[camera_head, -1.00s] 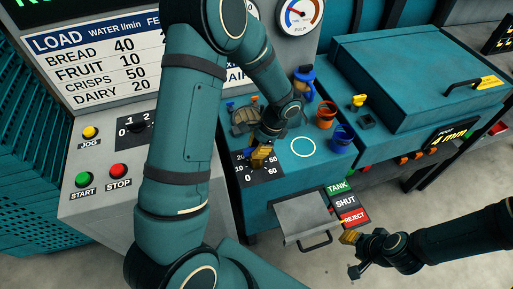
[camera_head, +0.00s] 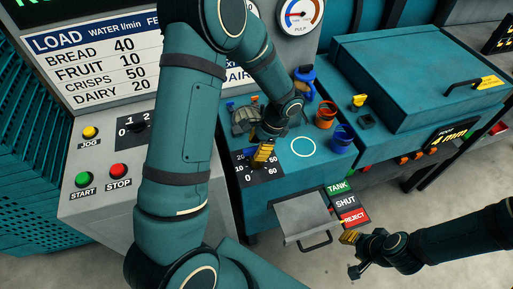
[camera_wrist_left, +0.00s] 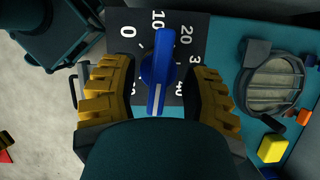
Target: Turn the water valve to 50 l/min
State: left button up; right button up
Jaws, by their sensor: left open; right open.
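The water valve is a blue knob (camera_wrist_left: 157,70) with a white line, on a black dial plate (camera_wrist_left: 188,20). In the left wrist view, the line points toward the bottom of the picture. The numbers 0, 10, 20 and part of 40 show; the scale below the knob is hidden. My left gripper (camera_wrist_left: 158,92) is open, with its yellow pads on either side of the knob and gaps visible. In the head view, my left gripper (camera_head: 263,153) covers the knob over the dial plate (camera_head: 258,176). My right gripper (camera_head: 352,254) is open and empty at lower right.
A load table sign (camera_head: 100,65) lists CRISPS 50 and FRUIT 10. Start (camera_head: 83,179) and stop (camera_head: 119,170) buttons are at left. An orange cup (camera_head: 325,115) and a blue cup (camera_head: 342,138) stand right of the dial. A grey drawer (camera_head: 305,215) sticks out below.

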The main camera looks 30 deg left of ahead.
pick_arm(q)
jog(key=v, duration=1.1)
